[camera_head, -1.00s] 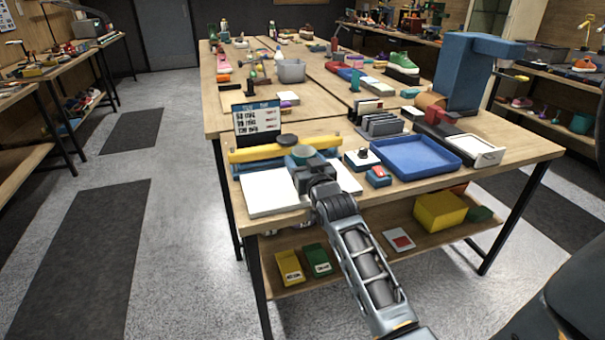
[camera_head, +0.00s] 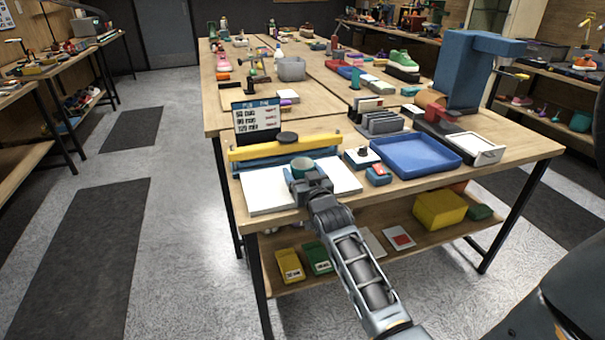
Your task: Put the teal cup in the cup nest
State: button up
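The teal cup (camera_head: 303,164) is upright with its round opening facing up. It is at my gripper (camera_head: 301,174), over the gap between two white panels at the near left of the table. My gripper appears shut on the cup, though its wrist hides the fingers and the cup's lower part. I cannot tell how high the cup is above the surface. The cup nest cannot be identified for sure; a dark round piece (camera_head: 288,139) sits just behind the cup by the yellow bar.
The yellow bar (camera_head: 260,151) runs behind the white panels (camera_head: 266,194). A small sign (camera_head: 257,121) stands behind it. To the right are a dark block with a knob (camera_head: 362,156), a blue block with a red top (camera_head: 378,175) and a blue tray (camera_head: 415,155).

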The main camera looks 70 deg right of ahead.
jog(key=shift+o, duration=1.3)
jog(key=shift+r, duration=0.1)
